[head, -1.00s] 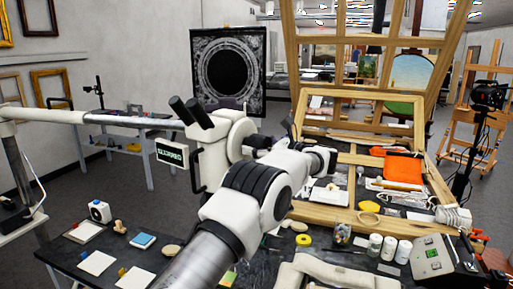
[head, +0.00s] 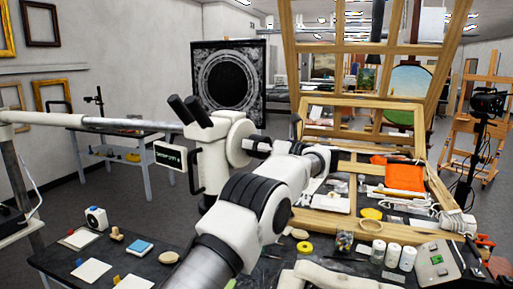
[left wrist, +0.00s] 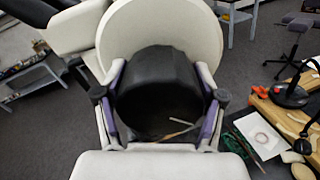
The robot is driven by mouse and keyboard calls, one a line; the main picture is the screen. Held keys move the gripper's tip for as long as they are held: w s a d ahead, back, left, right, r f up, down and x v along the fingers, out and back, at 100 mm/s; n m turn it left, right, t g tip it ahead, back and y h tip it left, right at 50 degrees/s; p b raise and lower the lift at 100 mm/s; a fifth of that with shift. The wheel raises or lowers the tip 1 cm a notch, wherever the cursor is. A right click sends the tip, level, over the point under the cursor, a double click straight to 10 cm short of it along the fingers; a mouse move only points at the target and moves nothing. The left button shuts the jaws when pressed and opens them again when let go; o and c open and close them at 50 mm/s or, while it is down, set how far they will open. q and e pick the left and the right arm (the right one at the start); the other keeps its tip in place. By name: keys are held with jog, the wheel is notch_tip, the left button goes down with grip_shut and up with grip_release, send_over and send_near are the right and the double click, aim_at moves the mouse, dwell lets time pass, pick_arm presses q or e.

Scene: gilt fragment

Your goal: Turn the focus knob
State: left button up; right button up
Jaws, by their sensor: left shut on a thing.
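The microscope (head: 210,165) is a white body with two black eyepieces, hung on a boom from the left. Its focus knob sits on the right side of the body, in front of a large round white housing (head: 238,140). In the left wrist view the focus knob (left wrist: 158,85) is a wide black cylinder. My left gripper (head: 255,146) reaches it from the right; in the left wrist view its fingers (left wrist: 160,98) are shut on the knob from both sides. A small dark display (head: 168,156) with light text hangs beside the microscope. My right gripper is not in view.
A dark table (head: 130,245) below holds cards, a stamp and a small white device. A wooden easel frame (head: 365,228) at right bears an orange cloth (head: 404,177), jars and tools. A black ornate panel (head: 228,75) stands behind the microscope.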

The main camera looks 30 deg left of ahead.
pick_arm(q)
jog(key=shift+f, duration=0.15)
jog(key=o, duration=1.1)
jog(key=shift+o, duration=0.2)
jog(key=shift+w+a, duration=0.1)
jog(key=shift+a, duration=0.05)
jog(key=shift+d, duration=0.5)
jog(key=d, duration=1.1)
